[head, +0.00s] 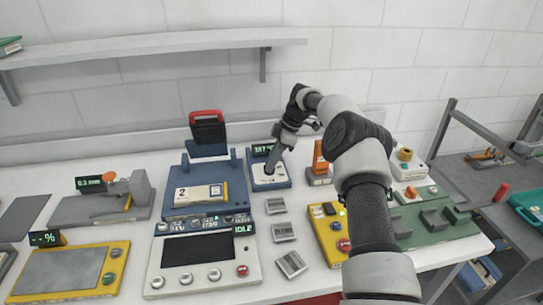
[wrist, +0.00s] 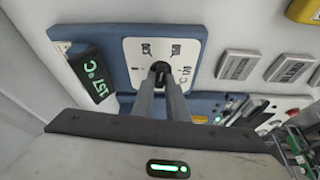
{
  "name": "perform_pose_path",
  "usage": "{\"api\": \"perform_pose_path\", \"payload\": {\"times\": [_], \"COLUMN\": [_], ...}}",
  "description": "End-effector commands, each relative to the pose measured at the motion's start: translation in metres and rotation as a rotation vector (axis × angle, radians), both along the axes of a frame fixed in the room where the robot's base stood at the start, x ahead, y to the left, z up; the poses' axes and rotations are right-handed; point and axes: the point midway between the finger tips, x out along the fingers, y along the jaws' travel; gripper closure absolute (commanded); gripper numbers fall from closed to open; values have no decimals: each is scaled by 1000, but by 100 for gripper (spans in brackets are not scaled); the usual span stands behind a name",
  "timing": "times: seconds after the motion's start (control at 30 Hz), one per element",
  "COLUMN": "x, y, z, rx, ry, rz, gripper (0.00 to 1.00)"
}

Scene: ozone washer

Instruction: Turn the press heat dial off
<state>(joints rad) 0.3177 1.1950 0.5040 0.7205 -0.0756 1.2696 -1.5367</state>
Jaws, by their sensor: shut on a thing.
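The press heat dial is a small black knob (wrist: 159,67) on a white face plate in the wrist view. In the head view my gripper (head: 271,168) reaches down onto the box; the knob is mostly hidden there.
A blue press (head: 207,165) with a red handle stands left of the box. A white control panel (head: 203,268) is in front of it. Several grey labelled blocks (head: 284,232) lie near. An orange-topped device (head: 320,163) stands close at the right, and a yellow box (head: 328,232) nearer the front.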

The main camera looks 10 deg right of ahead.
Motion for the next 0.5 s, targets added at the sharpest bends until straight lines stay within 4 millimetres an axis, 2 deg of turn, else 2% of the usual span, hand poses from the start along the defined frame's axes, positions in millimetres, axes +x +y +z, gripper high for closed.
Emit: {"api": "perform_pose_path", "payload": {"times": [0.2,0.5], "x": [1,1], "y": [0,0], "z": [2,0], "rx": [-1,-2], "ry": [1,0], "rz": [116,194], "gripper": [100,100]}}
